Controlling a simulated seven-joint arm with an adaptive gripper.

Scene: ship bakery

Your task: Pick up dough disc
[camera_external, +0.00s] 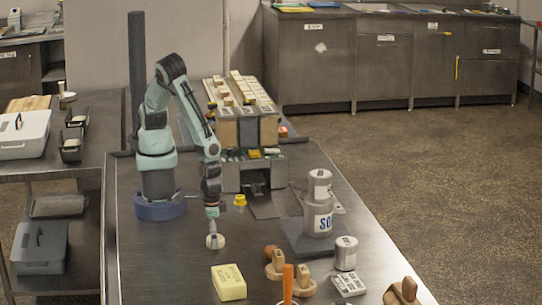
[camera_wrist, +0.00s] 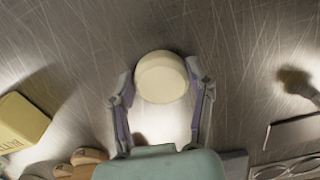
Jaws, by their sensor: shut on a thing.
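The dough disc (camera_external: 215,241) is pale cream and round. In the external view it sits at the tip of my gripper (camera_external: 212,228), over the steel table in front of my base. In the wrist view the dough disc (camera_wrist: 161,77) lies between the two fingers of my gripper (camera_wrist: 160,85), which flank it left and right. My gripper is shut on the disc. I cannot tell whether the disc touches the table or hangs just above it.
A yellow block (camera_external: 229,282) lies at the table front and also shows in the wrist view (camera_wrist: 20,122). Wooden-handled stamps (camera_external: 275,266), a small tin (camera_external: 346,253) and a large canister (camera_external: 318,212) stand to the right. A small yellow piece (camera_external: 240,200) lies behind the disc.

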